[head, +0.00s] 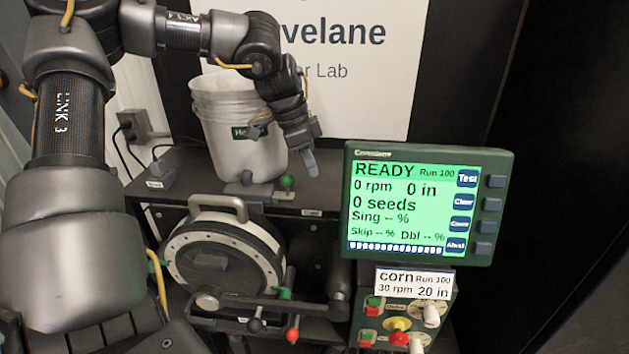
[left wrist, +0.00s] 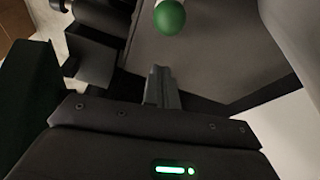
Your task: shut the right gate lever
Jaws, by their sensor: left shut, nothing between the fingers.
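A small lever with a green ball knob (head: 287,182) stands on the dark shelf in front of the white bucket, near the shelf's right part; I take it for the right gate lever. Its knob also shows at the top of the left wrist view (left wrist: 170,17), on a pale stem. I cannot tell how far the lever is turned. My left gripper (head: 310,164) is shut and empty, pointing down just above and to the right of the knob, apart from it. Its closed fingers show in the left wrist view (left wrist: 161,88). My right gripper is not in view.
The white bucket (head: 235,150) stands behind the lever on the shelf (head: 200,172). Below are the round seed meter (head: 222,260) and levers with a black knob (head: 255,325) and a red knob (head: 292,335). The monitor (head: 425,204) reading READY stands close on the right.

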